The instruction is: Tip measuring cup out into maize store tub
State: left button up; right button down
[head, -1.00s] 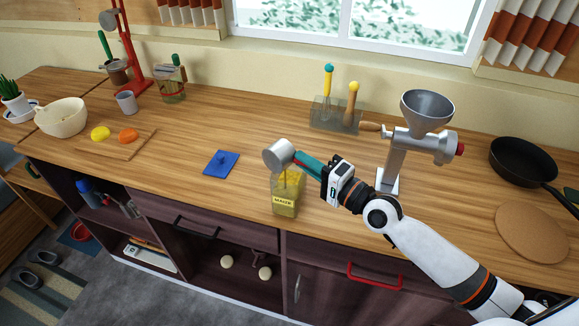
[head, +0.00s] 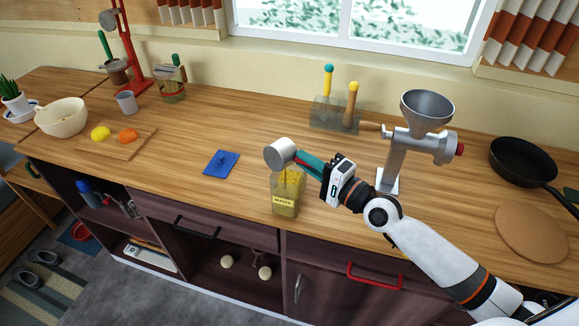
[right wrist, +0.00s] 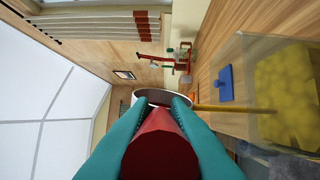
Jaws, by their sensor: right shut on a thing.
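In the right wrist view the tub (right wrist: 262,125) is at the right. A thin yellow stream (right wrist: 235,109) runs from the cup to the maize. The cup's inside is hidden. My left gripper is not in view.
A blue square lid (head: 221,163) with a knob lies left of the tub. A grinder with a funnel (head: 427,107) stands to the right, behind my arm. A grey block (head: 335,115) with two tools stands behind. The counter between lid and block is clear.

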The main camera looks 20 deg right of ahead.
jog(key=shift+w+d+m, duration=0.1)
jog(key=shift+m, duration=0.4)
